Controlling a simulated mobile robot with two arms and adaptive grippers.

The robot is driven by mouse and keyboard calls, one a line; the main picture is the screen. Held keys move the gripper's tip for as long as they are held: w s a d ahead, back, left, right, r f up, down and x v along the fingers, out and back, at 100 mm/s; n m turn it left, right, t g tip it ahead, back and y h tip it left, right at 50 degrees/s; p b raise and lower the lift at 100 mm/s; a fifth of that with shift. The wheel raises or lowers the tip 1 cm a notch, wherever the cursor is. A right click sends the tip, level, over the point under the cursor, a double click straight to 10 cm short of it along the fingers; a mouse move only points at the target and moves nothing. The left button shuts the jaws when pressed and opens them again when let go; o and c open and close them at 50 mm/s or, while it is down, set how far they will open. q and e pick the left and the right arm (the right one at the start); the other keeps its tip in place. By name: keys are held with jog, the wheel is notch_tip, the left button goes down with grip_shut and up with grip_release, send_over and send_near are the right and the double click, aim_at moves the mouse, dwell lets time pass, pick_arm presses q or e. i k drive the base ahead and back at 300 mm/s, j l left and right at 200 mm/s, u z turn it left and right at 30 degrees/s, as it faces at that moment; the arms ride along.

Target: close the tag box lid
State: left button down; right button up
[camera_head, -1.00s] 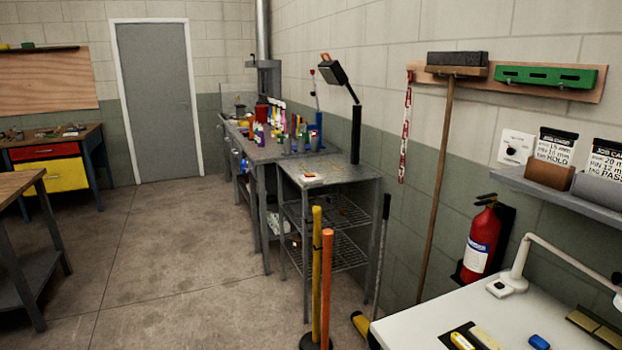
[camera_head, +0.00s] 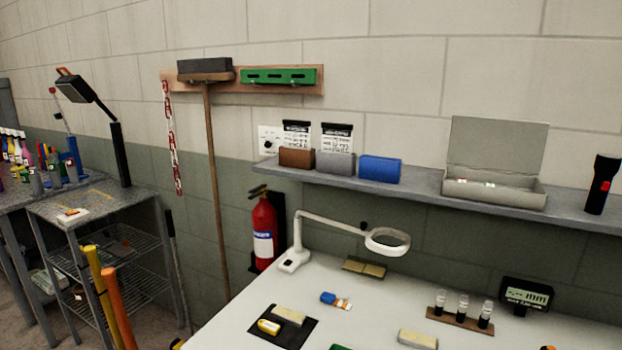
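A grey box (camera_head: 494,192) sits on the wall shelf at the right, and it is likely the tag box. Its lid (camera_head: 497,144) stands open, tilted up at the back near the wall. A few small white and coloured pieces show inside the box. Neither of my grippers is in view.
The grey shelf (camera_head: 420,189) also holds brown, grey and blue blocks and a black flashlight (camera_head: 602,184). Below it is a white table (camera_head: 379,326) with a magnifier lamp (camera_head: 386,241), a vial rack (camera_head: 460,320) and a small display (camera_head: 527,294). A fire extinguisher (camera_head: 265,232) hangs left of the table.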

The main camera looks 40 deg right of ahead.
aim_at(500, 144)
jog(key=z, duration=2.25)
